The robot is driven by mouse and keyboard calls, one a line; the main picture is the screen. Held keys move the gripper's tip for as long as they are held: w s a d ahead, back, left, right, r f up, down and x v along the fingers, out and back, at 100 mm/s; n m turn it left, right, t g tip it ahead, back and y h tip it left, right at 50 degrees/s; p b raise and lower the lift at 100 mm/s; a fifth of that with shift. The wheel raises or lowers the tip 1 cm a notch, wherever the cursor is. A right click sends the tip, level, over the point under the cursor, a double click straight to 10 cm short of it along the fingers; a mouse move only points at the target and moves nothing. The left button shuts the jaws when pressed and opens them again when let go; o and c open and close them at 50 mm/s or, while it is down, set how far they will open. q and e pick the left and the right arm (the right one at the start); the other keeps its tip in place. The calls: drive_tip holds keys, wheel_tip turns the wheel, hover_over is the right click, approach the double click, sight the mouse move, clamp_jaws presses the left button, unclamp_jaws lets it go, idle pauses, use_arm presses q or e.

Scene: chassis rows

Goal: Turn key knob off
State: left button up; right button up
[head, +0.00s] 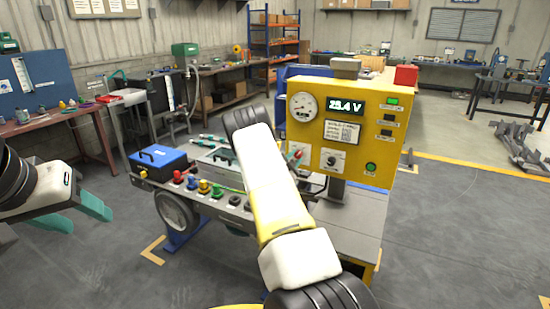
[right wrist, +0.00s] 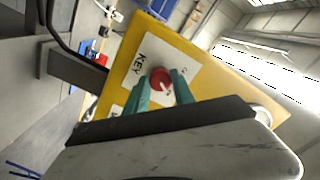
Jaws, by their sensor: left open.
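The key knob (right wrist: 160,79) is a round red knob with a white pointer mark on a white plate labelled KEY. The plate is on the yellow panel (head: 372,132). In the right wrist view, the teal fingers of my right gripper (right wrist: 161,86) flank the knob closely on both sides and look shut on it. My left gripper (head: 92,214) is open and empty at the far left, away from the panel.
The panel also has a gauge (head: 304,107), a display reading about 25.4 V (head: 346,106), a black selector knob (head: 332,159) and a green button (head: 371,167). A blue box (head: 160,158) and several coloured terminals stand left of it. The floor around is open.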

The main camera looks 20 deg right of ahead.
clamp_jaws()
drive_tip(key=shift+n, duration=0.4)
drive_tip(key=n, duration=0.5)
drive_tip(key=shift+f, duration=0.1)
drive_tip(key=n, duration=0.6)
drive_tip(key=shift+s, duration=0.15)
drive_tip(key=o, duration=0.7)
unclamp_jaws()
drive_tip(key=shift+d, duration=0.1)
